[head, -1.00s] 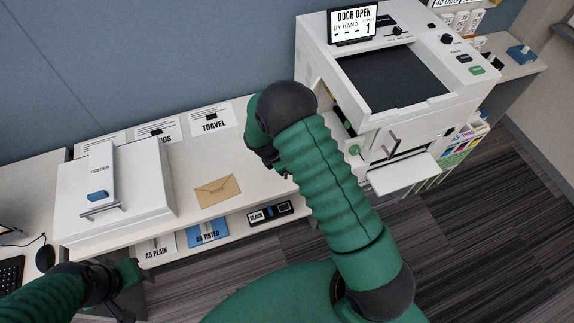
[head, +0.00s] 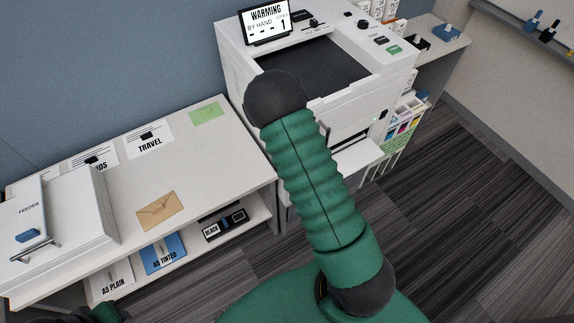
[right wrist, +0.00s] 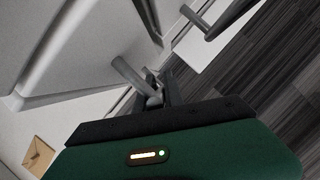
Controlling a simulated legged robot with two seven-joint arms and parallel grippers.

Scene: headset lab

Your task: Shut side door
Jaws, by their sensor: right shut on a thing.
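The white printer (head: 395,66) stands at the back, and its display (head: 267,20) reads "WARMING, BY HAND, 1". Its left side (head: 236,75) shows as a plain white face with no gap in sight; my right arm covers the lower part. In the right wrist view my right gripper (right wrist: 156,92) is shut on a grey bar handle (right wrist: 128,74) standing out from a white panel (right wrist: 90,45), which looks like the side door. In the head view this gripper is hidden behind my arm. My left gripper (head: 105,313) is barely in view at the bottom left edge, its fingers not clear.
A white table (head: 190,165) left of the printer holds a feeder (head: 85,215), a brown envelope (head: 160,210) and a green card (head: 206,110). A shelf below carries paper packs. An output tray (head: 355,158) juts from the printer's front. Dark carpet at right is clear.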

